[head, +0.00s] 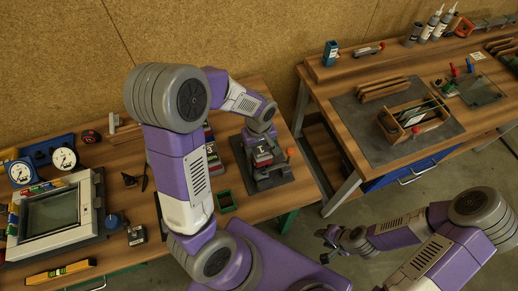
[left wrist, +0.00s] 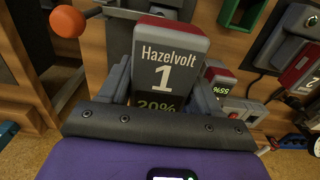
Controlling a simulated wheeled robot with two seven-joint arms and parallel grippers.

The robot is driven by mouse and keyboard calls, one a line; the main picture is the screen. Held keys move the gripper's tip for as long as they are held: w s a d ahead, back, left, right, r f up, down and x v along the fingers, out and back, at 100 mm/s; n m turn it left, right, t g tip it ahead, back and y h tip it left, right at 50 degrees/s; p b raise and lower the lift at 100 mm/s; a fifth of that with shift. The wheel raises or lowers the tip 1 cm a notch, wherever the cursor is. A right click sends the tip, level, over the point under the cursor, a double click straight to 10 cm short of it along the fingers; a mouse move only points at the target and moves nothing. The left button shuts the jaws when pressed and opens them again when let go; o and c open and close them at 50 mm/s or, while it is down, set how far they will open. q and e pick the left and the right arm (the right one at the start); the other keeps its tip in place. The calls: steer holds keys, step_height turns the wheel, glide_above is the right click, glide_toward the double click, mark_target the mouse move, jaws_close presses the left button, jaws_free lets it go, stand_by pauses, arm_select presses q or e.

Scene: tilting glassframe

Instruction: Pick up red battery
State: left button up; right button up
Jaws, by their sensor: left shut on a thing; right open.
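My left gripper (head: 262,152) is shut on a battery (head: 263,160) over a grey stand (head: 268,180) on the left workbench. In the left wrist view the held battery (left wrist: 170,55) is a dark grey block with a red edge, marked "Hazelvolt 1" and "20%", between the gripper's fingers (left wrist: 158,88). I cannot tell whether it still touches the stand. Another red-edged battery (left wrist: 220,75) is to its right, and one marked 2 (left wrist: 302,70) sits in a grey holder. My right gripper (head: 330,236) is open and empty over the floor.
An orange ball knob (left wrist: 67,21) is close to the left of the held battery. A green tray (head: 226,201) is nearby on the bench. Gauges (head: 64,158) and a framed glass panel (head: 52,212) are farther left. A second workbench (head: 430,150) holds tools and a wooden rack.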

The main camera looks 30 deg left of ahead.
arm_select(q)
steer(key=shift+c, duration=0.8)
steer(key=shift+r, duration=0.15)
steer(key=shift+r+p, duration=0.25)
steer(key=shift+p, duration=0.15)
step_height(320, 180, up, 10)
steer(key=shift+f, duration=0.1)
steer(key=o, duration=0.6)
steer(key=c, duration=0.7)
steer(key=shift+r+p, duration=2.55)
steer(key=shift+r, duration=0.45)
